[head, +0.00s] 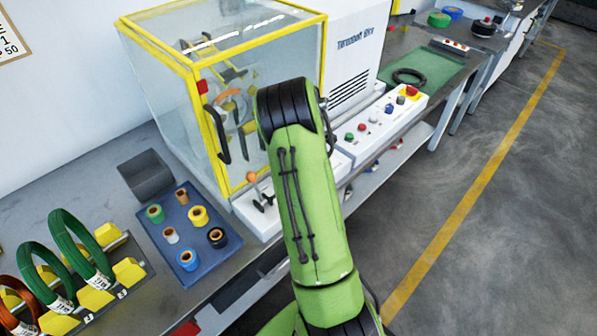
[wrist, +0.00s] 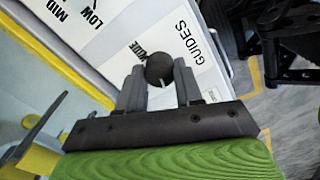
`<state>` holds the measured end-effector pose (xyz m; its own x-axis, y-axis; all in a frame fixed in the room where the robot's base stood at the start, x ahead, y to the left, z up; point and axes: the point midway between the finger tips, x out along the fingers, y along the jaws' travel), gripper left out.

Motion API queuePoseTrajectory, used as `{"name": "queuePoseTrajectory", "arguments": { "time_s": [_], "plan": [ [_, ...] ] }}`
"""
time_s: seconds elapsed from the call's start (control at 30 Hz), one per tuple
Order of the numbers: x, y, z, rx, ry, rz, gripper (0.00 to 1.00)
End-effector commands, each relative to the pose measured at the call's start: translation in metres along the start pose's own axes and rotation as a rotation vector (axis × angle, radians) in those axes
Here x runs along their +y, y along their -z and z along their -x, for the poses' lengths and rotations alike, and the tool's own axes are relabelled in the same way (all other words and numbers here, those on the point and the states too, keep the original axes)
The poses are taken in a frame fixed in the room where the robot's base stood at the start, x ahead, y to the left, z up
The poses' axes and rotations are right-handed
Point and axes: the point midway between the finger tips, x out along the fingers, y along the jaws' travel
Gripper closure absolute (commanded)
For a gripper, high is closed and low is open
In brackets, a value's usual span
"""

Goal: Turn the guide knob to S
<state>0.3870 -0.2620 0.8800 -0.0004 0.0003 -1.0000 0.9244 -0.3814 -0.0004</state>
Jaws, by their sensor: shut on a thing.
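The guide knob (wrist: 159,67) is a round black knob on a white panel, by the printed word GUIDES, in the wrist view. A short white mark on it points toward the bottom of the picture, toward my gripper. My gripper (wrist: 158,84) has its two grey fingers on either side of the knob and is shut on it. Part of the lettering around the knob is covered, and I see no S mark. In the head view, my green arm hides the gripper and the knob.
The glass-walled machine with yellow frame (head: 205,110) stands left of my arm. A control panel with coloured buttons (head: 375,125) lies to the right. A blue tray of tape rolls (head: 172,218) and a rack of wire coils (head: 112,292) are at left. The floor on the right is clear.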

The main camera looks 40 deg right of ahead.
Motion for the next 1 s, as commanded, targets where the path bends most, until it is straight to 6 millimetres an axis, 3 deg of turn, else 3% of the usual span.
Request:
{"name": "queuePoseTrajectory", "arguments": {
  "time_s": [0.53,0.57,0.7,1.0],
  "plan": [
    [0.0013,-0.0002,0.0014,-0.001,-0.005,0.028,0.95],
    [0.0014,-0.0003,0.0014,-0.001,-0.005,0.028,0.63],
    [0.001,-0.0002,0.0011,-0.001,-0.004,0.027,0.42],
    [0.0005,-0.0001,0.002,-0.001,-0.002,0.027,0.39]
  ]
}}
